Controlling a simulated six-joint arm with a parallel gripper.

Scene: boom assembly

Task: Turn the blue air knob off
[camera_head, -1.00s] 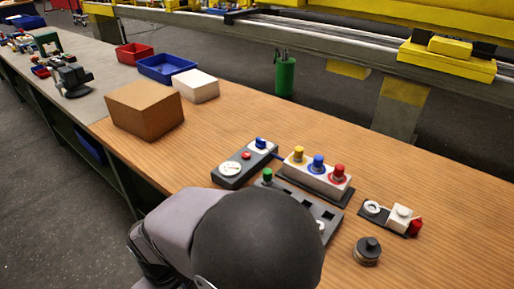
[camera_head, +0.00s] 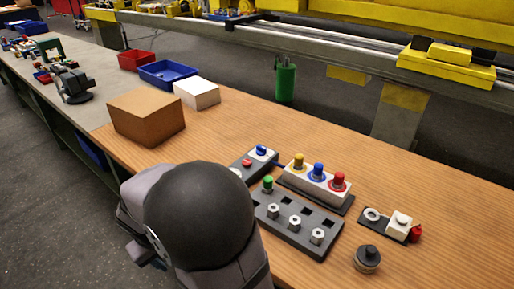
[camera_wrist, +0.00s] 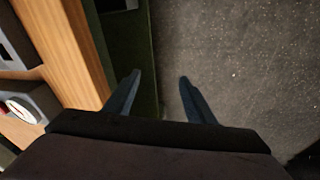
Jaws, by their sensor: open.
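A blue knob (camera_head: 261,150) sits on a white plate at the far end of the dark gauge panel (camera_head: 240,177), with a red button beside it. My arm covers the near end of this panel. A second blue knob (camera_head: 318,170) stands between a yellow and a red one on a white block. In the wrist view, my gripper (camera_wrist: 157,82) is open and empty, with its two fingers apart over the bench edge and grey floor. Part of a panel with a white dial (camera_wrist: 21,109) shows at the left edge there. The head view does not show my fingers.
A dark block (camera_head: 295,220) with a green knob and several nuts lies in front of the white block. A brown box (camera_head: 146,116) and a white box (camera_head: 197,91) stand farther back. A round dark part (camera_head: 367,257) is at right. Bare wood lies between.

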